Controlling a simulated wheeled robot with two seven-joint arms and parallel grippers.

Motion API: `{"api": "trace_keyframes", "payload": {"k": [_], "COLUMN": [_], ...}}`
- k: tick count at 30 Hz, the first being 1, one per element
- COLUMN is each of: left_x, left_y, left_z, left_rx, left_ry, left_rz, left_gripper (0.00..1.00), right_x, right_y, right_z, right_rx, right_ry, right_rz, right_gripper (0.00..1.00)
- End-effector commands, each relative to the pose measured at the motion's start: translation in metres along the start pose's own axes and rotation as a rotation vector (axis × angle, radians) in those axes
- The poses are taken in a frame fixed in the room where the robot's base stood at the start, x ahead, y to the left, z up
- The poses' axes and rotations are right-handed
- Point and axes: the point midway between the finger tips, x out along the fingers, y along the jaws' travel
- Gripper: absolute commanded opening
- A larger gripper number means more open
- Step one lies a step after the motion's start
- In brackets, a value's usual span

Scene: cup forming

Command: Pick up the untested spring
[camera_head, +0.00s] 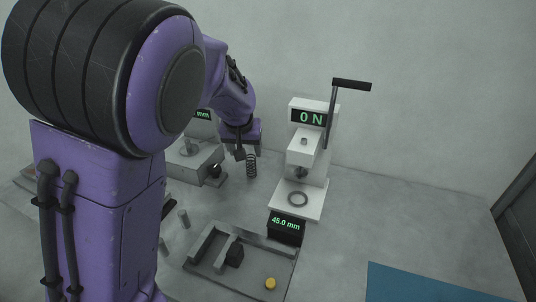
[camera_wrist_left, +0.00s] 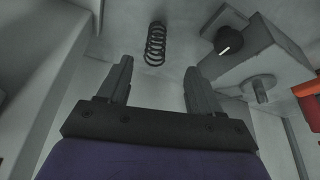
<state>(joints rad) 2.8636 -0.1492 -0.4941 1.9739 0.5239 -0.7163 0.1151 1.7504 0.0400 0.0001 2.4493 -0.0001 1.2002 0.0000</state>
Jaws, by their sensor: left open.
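A dark coil spring (camera_head: 252,166) stands upright on the table at the back, between the grey device on the left and the white press. The spring also shows in the left wrist view (camera_wrist_left: 155,44), beyond the fingertips and between their lines. My left gripper (camera_head: 244,153) is just beside the spring in the head view. In the left wrist view my left gripper (camera_wrist_left: 160,68) is open, with nothing between its fingers. Whether a finger touches the spring I cannot tell. My right gripper is in neither view.
The white press (camera_head: 322,184) with a lever and a "0 N" display stands right of the spring. A grey device with a dark knob (camera_head: 214,170) is close on its left. A grey fixture (camera_head: 212,268) with a "45.0 mm" display (camera_head: 286,226) and a yellow button (camera_head: 270,283) lies in front. A blue mat (camera_head: 420,284) is at front right.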

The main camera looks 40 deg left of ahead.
Motion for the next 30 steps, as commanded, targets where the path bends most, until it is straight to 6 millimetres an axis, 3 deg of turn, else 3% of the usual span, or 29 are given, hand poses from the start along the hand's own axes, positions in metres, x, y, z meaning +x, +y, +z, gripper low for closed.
{"api": "trace_keyframes", "payload": {"k": [2, 19, 28, 29, 30], "left_x": [0.003, 0.096, 0.105, 0.105, 0.105], "left_y": [0.001, 0.005, 0.004, 0.004, 0.004], "left_z": [0.0, 0.003, 0.002, 0.002, 0.002], "left_rx": [0.001, 0.001, -0.001, -0.001, -0.001], "left_ry": [-0.001, -0.003, 0.0, 0.0, 0.0], "left_rz": [0.001, 0.0, 0.0, 0.0, 0.0], "left_gripper": [0.65, 0.65, 0.65, 0.58, 0.45], "right_x": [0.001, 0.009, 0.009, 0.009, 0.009], "right_y": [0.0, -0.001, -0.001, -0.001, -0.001], "right_z": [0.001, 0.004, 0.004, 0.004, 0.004], "right_rx": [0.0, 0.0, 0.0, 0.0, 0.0], "right_ry": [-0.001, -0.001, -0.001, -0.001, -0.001], "right_rz": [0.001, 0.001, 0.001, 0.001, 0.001], "right_gripper": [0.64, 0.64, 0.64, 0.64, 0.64]}}
